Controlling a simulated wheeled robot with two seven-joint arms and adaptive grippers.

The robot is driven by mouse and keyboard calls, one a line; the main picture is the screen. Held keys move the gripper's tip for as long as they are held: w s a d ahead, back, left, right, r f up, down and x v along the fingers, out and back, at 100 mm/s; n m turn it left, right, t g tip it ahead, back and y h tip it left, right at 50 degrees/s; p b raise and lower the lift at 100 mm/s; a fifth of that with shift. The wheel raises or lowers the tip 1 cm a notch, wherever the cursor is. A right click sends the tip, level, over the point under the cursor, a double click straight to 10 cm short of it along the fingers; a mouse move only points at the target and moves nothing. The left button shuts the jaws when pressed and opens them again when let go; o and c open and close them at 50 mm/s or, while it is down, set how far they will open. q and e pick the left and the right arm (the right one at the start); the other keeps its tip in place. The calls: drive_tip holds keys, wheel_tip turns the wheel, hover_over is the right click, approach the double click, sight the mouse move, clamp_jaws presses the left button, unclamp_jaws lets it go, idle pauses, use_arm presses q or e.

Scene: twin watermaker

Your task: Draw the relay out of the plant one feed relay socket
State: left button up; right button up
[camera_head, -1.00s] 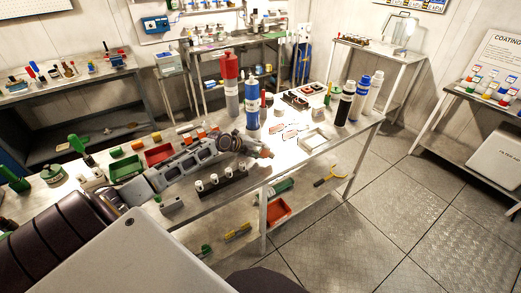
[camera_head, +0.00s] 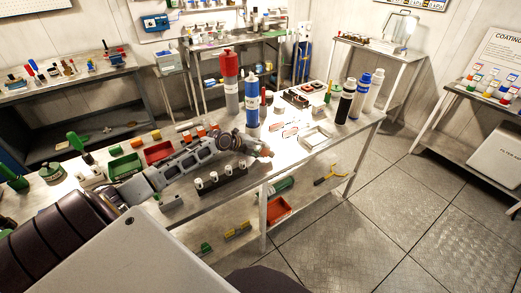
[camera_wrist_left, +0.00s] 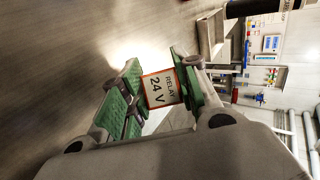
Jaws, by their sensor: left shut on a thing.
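My left gripper (camera_head: 265,152) reaches in from the left over the middle of the main bench. In the left wrist view, the green finger pads (camera_wrist_left: 157,91) are shut on the relay (camera_wrist_left: 164,88). The relay is a small orange-edged block with a white label reading "RELAY 24 V". In the head view the relay is too small to make out clearly at the fingertips. I cannot pick out the plant one feed relay socket, and I cannot tell whether the relay touches anything below it. My right gripper is not in view.
A black rail with white fittings (camera_head: 222,180) sits at the bench's front edge below my arm. A red-topped bottle (camera_head: 230,90) and a blue bottle (camera_head: 252,105) stand behind the gripper. A pale frame-like tray (camera_head: 317,136) lies to its right. Green (camera_head: 125,166) and red (camera_head: 158,152) bins are left.

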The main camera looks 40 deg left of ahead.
use_arm(q)
drive_tip(key=shift+f, duration=0.25)
idle(0.3)
drive_tip(key=o, duration=1.2)
drive_tip(key=shift+o, duration=0.2)
drive_tip(key=shift+s, duration=0.1)
drive_tip(key=v, duration=1.1)
drive_tip(key=shift+s+a+r, duration=0.15)
drive_tip(key=shift+s+r, duration=0.05)
drive_tip(key=shift+s, duration=0.05)
idle(1.3)
drive_tip(key=shift+s, duration=0.1)
